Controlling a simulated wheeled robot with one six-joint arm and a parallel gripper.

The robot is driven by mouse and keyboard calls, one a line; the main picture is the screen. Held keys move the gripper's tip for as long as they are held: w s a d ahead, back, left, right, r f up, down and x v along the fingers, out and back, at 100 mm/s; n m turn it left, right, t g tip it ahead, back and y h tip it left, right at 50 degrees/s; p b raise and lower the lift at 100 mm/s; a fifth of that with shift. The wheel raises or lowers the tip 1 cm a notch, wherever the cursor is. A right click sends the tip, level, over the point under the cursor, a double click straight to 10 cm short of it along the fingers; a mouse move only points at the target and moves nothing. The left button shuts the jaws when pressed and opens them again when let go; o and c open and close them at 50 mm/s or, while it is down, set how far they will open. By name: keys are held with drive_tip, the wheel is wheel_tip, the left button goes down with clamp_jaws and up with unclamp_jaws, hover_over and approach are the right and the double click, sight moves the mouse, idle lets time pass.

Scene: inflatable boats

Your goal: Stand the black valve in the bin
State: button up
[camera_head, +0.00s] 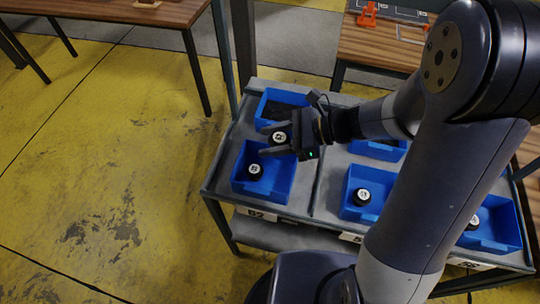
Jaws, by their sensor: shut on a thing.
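My gripper (276,144) is shut on a black valve (279,137) with a white top, held above the blue bins at the left side of the shelf. The held valve looks upright. Just below it in the picture, a blue bin (285,187) holds another black valve (255,171) with a white top. Behind, a second blue bin (271,97) is partly hidden by my gripper. Which bin the valve hangs directly over is hard to tell from this angle.
More blue bins stand on the right of the shelf (318,200), one with a black valve (362,196) and one at the far right (505,230) with another. My arm hides part of that side. Brown tables (165,12) stand behind. The yellow floor at left is clear.

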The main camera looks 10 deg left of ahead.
wheel_tip(320, 180, down, 10)
drive_tip(key=shift+r, duration=0.1)
idle(0.5)
drive_tip(key=shift+f+b, duration=0.65)
drive_tip(key=o, duration=1)
drive_tip(key=shift+r, duration=0.15)
drive_tip(key=shift+r+p, duration=0.55)
drive_tip(key=shift+p, duration=0.1)
drive_tip(key=b+v, duration=0.1)
drive_tip(key=v, duration=1.1)
